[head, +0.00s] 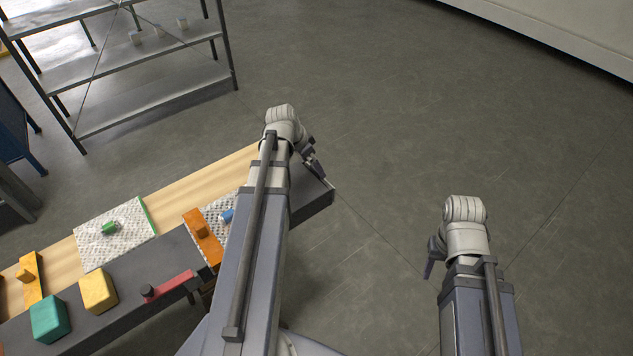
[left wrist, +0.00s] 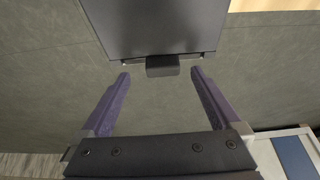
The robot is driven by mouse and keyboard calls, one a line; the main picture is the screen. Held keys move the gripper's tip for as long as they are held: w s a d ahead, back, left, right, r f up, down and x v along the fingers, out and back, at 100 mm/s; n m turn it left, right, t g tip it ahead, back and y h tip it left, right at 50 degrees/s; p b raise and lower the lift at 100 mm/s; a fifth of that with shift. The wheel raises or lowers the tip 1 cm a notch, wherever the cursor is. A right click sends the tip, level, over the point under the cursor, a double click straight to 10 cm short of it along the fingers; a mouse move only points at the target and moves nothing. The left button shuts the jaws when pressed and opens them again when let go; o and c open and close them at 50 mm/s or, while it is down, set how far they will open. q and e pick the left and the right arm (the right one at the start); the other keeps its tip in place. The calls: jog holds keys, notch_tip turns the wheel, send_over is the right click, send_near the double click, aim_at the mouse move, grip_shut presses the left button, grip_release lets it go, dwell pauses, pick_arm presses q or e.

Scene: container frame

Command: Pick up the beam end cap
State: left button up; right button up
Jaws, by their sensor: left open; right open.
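The beam end cap seems to be the small dark block (left wrist: 162,66) at the edge of the dark grey beam (left wrist: 150,25) in the left wrist view. My left gripper (left wrist: 160,84) is open. Its two purple fingers lie to either side of the block, with visible gaps and no clear contact. In the head view my left gripper (head: 317,170) is by the right end of the dark beam (head: 318,204), and I cannot make out the cap there. My right gripper (head: 431,262) is open and empty above bare floor.
The bench carries a green block (head: 49,319), a yellow block (head: 98,291), a red tool (head: 170,285), an orange piece (head: 202,236) and a white textured mat (head: 118,240). A metal shelf (head: 140,70) stands behind. The floor to the right is clear.

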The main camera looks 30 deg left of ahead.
pick_arm(q)
jog(key=b+x, duration=0.2)
jog(key=x, duration=0.2)
jog(key=shift+w+a+b, duration=0.1)
jog(key=shift+a+b, duration=0.1)
jog(key=shift+b, duration=0.2)
jog(key=shift+r, duration=0.1)
jog(key=shift+c, duration=0.4)
grip_shut()
